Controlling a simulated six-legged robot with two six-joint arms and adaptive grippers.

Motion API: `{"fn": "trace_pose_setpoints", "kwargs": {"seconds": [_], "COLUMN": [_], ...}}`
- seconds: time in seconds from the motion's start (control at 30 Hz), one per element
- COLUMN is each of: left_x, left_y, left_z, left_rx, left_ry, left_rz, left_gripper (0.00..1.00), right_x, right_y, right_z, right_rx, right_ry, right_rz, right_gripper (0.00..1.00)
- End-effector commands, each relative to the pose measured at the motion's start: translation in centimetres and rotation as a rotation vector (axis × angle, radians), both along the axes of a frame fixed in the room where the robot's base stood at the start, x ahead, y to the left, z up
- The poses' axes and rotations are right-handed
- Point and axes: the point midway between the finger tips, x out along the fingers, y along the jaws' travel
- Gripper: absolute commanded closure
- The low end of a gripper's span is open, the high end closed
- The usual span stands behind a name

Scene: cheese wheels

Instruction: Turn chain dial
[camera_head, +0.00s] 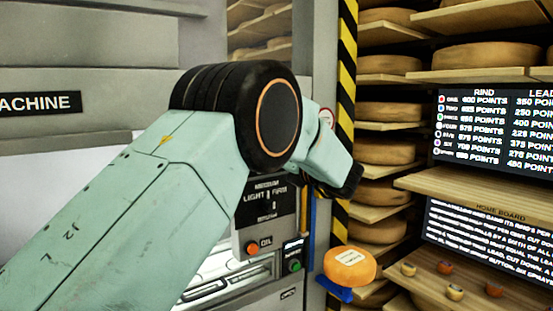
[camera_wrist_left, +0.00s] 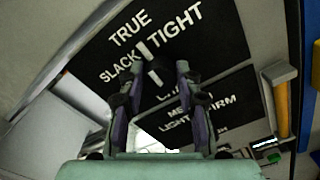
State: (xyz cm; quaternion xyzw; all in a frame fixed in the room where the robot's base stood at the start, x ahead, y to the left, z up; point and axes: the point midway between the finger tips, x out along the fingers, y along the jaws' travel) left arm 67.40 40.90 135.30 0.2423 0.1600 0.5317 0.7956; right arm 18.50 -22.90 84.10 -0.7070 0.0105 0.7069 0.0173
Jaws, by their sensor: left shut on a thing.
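The chain dial's black panel (camera_wrist_left: 190,35) shows in the left wrist view, with the words TRUE, SLACK and TIGHT. The dial is mostly hidden between the fingers of my left gripper (camera_wrist_left: 155,90), which is shut on it. A white mark stands between SLACK and TIGHT, and a second short white mark shows just below it, between the fingers. In the head view my left forearm and wrist cover this panel, and only a dark part of the gripper (camera_head: 342,182) shows at the wrist's right end. My right gripper is in neither view.
Below is a second panel (camera_head: 268,200) reading LIGHT, MEDIUM, FIRM. An orange button (camera_head: 253,247) marked OIL and a green button (camera_head: 295,265) sit lower. An orange cheese wheel (camera_head: 349,266) rests on a blue support at the right, before shelves of cheeses.

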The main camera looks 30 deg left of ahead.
Motion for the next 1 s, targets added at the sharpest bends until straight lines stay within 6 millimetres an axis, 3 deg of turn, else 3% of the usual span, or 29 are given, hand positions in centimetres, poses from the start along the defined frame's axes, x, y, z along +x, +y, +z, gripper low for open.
{"fn": "trace_pose_setpoints", "kwargs": {"seconds": [0.33,0.37,0.6,0.87,1.0], "left_x": [-0.1,-0.1,-0.1,0.0,-0.3], "left_y": [0.2,0.2,0.1,0.0,-0.9], "left_z": [-0.2,-0.2,-0.1,0.0,0.1], "left_rx": [-0.004,-0.004,-0.002,-0.002,0.0], "left_ry": [0.003,0.003,0.002,0.001,0.0], "left_rz": [0.006,0.006,0.003,0.001,-0.001], "left_gripper": [0.98,0.64,0.44,0.44,0.44], "right_x": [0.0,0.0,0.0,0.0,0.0], "right_y": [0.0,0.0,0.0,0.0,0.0], "right_z": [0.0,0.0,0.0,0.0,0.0], "right_rx": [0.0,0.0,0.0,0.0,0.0], "right_ry": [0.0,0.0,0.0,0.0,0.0], "right_rz": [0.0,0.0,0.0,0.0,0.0], "right_gripper": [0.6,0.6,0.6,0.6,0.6]}}
